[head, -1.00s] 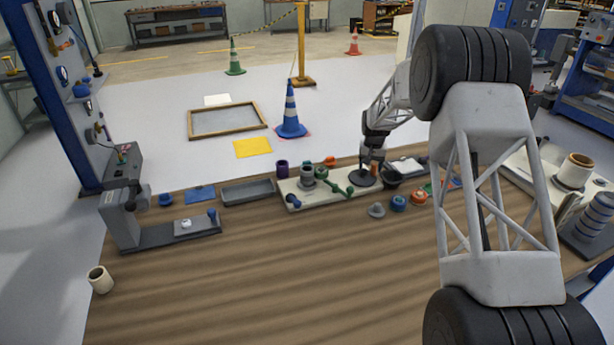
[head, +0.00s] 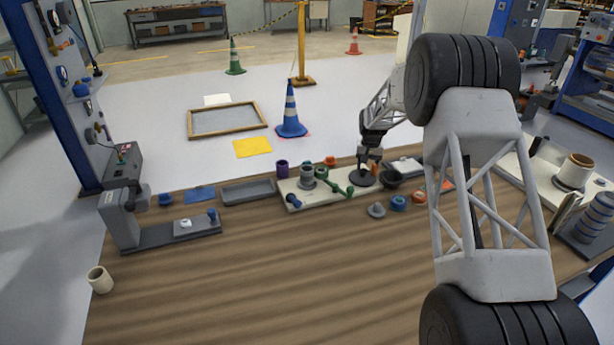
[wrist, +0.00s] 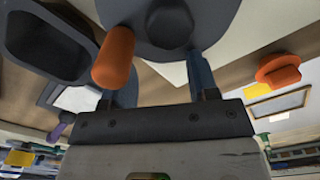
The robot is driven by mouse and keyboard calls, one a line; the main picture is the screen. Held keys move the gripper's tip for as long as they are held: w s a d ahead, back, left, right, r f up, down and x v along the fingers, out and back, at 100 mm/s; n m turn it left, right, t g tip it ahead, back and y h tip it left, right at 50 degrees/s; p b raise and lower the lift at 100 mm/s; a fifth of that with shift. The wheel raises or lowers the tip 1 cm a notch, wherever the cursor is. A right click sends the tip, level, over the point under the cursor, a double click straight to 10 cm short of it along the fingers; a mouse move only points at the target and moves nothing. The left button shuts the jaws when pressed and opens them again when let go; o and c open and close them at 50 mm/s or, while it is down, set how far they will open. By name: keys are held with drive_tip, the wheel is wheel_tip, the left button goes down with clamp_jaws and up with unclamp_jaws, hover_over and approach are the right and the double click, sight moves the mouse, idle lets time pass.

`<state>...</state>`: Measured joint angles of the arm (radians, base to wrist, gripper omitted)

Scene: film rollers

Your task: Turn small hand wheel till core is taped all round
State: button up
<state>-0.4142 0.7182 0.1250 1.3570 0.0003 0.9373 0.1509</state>
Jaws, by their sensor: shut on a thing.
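The small hand wheel, a dark grey disc (head: 362,179), lies on a pale board (head: 308,199) at the back of the bench. In the wrist view the wheel shows its round hub (wrist: 169,24) and an upright orange handle (wrist: 113,58). My gripper (head: 369,164) points down over the wheel and is shut on it. Its fingers straddle the hub side, the left one partly behind the orange handle; the exact contact is hidden. A grey spool (head: 307,177), perhaps the core, stands left on the board. I cannot tell how much tape is on it.
A dark bowl (head: 390,179) sits right beside the wheel. Orange-blue (head: 398,202) and grey (head: 376,210) parts lie in front. A grey tray (head: 248,192) is left of the board. The front of the wooden bench (head: 270,270) is mostly clear.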

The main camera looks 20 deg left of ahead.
drive_tip(key=shift+s+f, duration=0.1)
drive_tip(key=shift+f, duration=0.4)
drive_tip(key=shift+w+a+r, duration=0.15)
drive_tip(key=shift+w+r, duration=0.05)
drive_tip(key=shift+r, duration=0.05)
clamp_jaws()
drive_tip(key=shift+w+a+r, duration=0.35)
drive_tip(key=shift+w+r, duration=0.05)
drive_tip(key=shift+r, duration=0.25)
drive_tip(key=shift+r, duration=0.1)
drive_tip(key=o, duration=1)
unclamp_jaws()
drive_tip(key=shift+r, duration=0.2)
wheel_tip(320, 180, up, 7)
drive_tip(key=shift+f, duration=0.15)
